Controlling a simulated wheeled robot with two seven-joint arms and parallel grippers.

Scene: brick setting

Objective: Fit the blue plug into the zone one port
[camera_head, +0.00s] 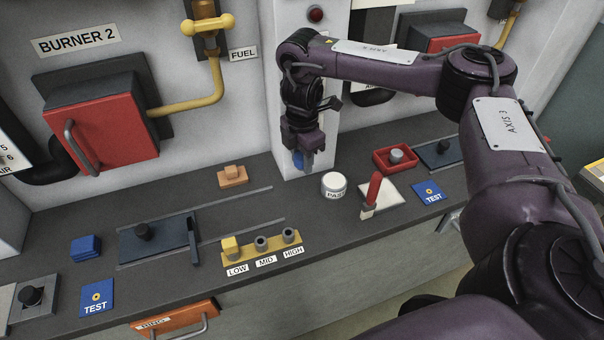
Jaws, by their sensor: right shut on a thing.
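My right gripper (309,163) points down in front of the white column, above the back of the dark counter. It is shut on a small blue thing, which looks like the blue plug (298,159). The plug shows at the left side of the fingers and is partly hidden by them. I see no label reading zone one, and cannot tell which opening is that port. My left gripper is out of view.
A yellow strip (262,249) on the counter has LOW, MID and HIGH positions. A blue block (86,247) lies at left.

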